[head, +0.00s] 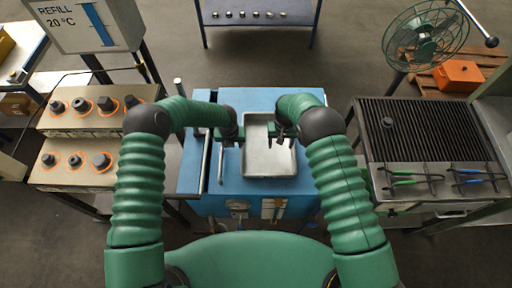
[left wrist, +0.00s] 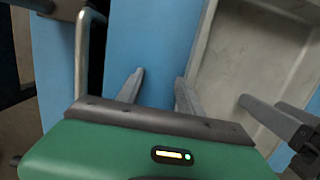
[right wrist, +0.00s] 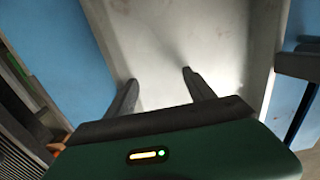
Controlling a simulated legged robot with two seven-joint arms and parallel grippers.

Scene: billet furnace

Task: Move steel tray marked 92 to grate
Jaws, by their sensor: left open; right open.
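A shallow steel tray (head: 270,160) lies on the blue furnace top (head: 210,183) in the head view; no 92 marking is legible. It fills the middle of the right wrist view (right wrist: 180,40) and the right of the left wrist view (left wrist: 245,60). My right gripper (head: 285,138) is open over the tray; its fingers (right wrist: 158,80) show against the tray, contact unclear. My left gripper (head: 230,142) is open and empty just left of the tray, its fingers (left wrist: 158,85) over the blue top. The dark barred grate (head: 420,125) stands to the right.
Tongs with green handles (head: 405,180) and blue handles (head: 470,178) lie across the grate's front. A metal handle bar (head: 205,155) stands on the blue top left of the tray. A knob box (head: 85,110) is at left, a fan (head: 425,40) behind the grate.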

